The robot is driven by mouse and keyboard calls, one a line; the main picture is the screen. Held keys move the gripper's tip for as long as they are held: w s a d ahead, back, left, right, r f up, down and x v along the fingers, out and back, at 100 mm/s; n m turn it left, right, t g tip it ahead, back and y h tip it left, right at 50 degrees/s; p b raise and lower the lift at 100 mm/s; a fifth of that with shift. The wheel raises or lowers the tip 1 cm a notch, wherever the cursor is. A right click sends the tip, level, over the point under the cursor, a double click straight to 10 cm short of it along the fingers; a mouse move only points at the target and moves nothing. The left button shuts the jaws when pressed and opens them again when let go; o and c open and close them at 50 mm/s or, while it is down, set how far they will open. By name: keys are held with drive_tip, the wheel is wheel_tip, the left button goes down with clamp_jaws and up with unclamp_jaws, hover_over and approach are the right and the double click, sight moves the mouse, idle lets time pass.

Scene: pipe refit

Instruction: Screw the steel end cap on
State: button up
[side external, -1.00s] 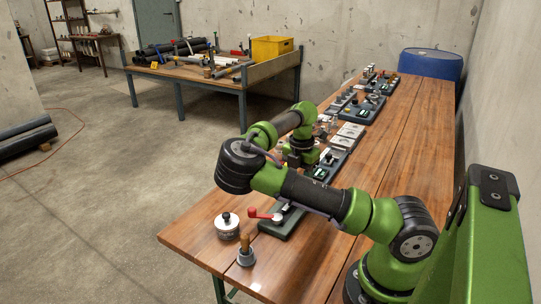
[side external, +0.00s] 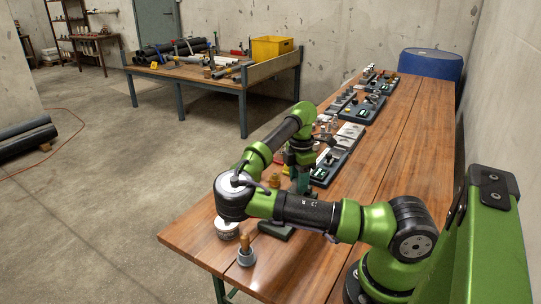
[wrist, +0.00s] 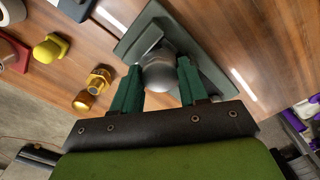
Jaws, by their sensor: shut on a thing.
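The steel end cap (wrist: 158,72) is a rounded, shiny grey piece between my fingers in the wrist view. My gripper (wrist: 158,84) has dark green fingers, one on each side of the cap, and is shut on it. The cap is over a grey-green base plate (wrist: 136,30); its lower side and any thread are hidden, so I cannot tell how it meets a pipe. In the side view my gripper (side external: 303,178) points down over the near part of the bench, and the cap is too small to make out there.
In the side view a round steel pot (side external: 227,228) and a wooden-handled tool (side external: 246,252) stand at the bench's near end. The bench's right side (side external: 395,140) is clear.

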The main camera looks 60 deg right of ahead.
drive_tip(key=shift+s+d+f, duration=0.1)
drive_tip(key=shift+s+d, duration=0.05)
drive_tip(key=shift+s, duration=0.15)
drive_tip(key=shift+m, duration=0.9)
drive_tip(key=m, duration=0.4)
drive_tip(key=o, duration=1.1)
drive_tip(key=shift+w, duration=0.1)
drive_tip(key=shift+w, duration=0.1)
drive_tip(key=n, duration=0.4)
drive_tip(key=shift+n, duration=1)
